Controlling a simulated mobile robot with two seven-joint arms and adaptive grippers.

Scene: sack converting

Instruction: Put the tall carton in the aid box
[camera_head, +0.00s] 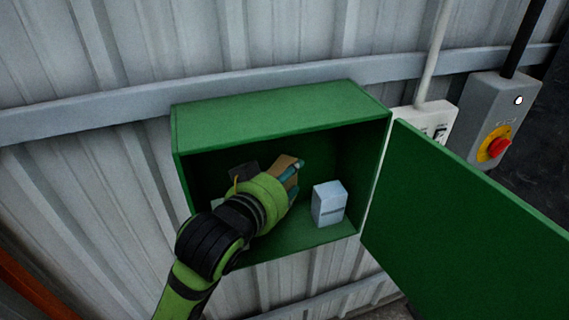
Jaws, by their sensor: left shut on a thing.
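The green aid box (280,108) is mounted on the corrugated wall, its door (465,220) swung open to the right. My left gripper (272,172) reaches into the box from the lower left. It is shut on a tan carton (286,162), which shows only in part beyond the wrist; I take this to be the tall carton. The wrist and fingers hide most of it, so I cannot tell whether it touches the box floor. A pale blue-white carton (329,204) stands upright at the right inside the box. My right gripper is not in view.
A small pale thing (216,203) shows partly behind my wrist at the box's left. To the right of the box are a white switch box (428,121) and a grey box with a red button (498,146). The open door blocks the lower right.

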